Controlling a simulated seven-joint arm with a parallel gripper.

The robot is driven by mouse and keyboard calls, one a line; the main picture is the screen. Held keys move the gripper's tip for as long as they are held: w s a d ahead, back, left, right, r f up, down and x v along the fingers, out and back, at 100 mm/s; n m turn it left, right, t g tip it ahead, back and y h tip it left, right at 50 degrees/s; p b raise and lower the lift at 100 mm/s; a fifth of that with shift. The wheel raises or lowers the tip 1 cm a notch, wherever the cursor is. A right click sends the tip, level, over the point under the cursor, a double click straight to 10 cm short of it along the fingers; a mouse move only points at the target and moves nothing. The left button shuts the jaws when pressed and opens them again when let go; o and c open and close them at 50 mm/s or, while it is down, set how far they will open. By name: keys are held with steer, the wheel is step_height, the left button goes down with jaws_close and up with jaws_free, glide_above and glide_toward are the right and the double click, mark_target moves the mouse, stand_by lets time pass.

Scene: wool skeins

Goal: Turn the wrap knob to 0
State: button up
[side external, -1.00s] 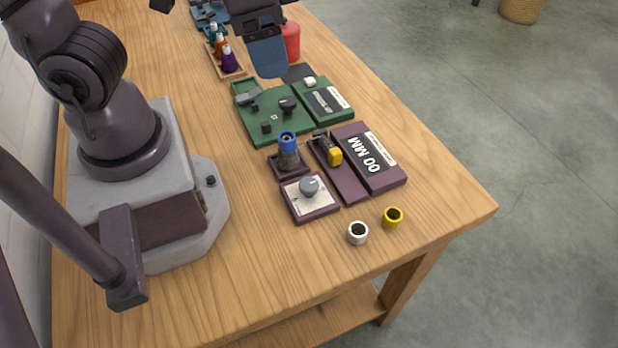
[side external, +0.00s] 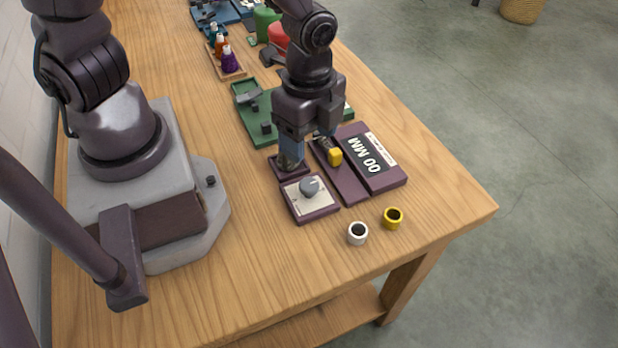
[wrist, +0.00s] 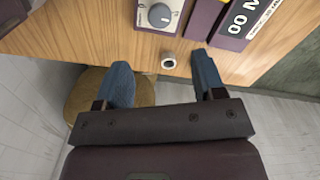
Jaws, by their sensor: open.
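A grey round knob (side external: 310,186) sits on a white dial plate with a purple base (side external: 318,211), at the near end of the purple station. It also shows in the wrist view (wrist: 159,15), at the top, with a pale pointer mark. The dial's markings are too small to read. My gripper (side external: 302,152) is above and behind the knob in the side view, apart from it. In the wrist view its two blue fingers (wrist: 163,78) are spread wide with nothing between them, and the knob lies beyond their tips.
A purple box (side external: 397,182) with a "00 MM" label and a yellow-ended part (side external: 334,157) stand right of the knob. A white ring (side external: 357,233) and a yellow ring (side external: 393,217) lie in front. A green station (side external: 250,128) is behind. The front-left tabletop is clear.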

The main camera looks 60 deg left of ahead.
mark_target(309, 184)
step_height(309, 184, down, 11)
steer(key=shift+f, duration=0.1)
stand_by(0.3)
steer(key=c, duration=0.9)
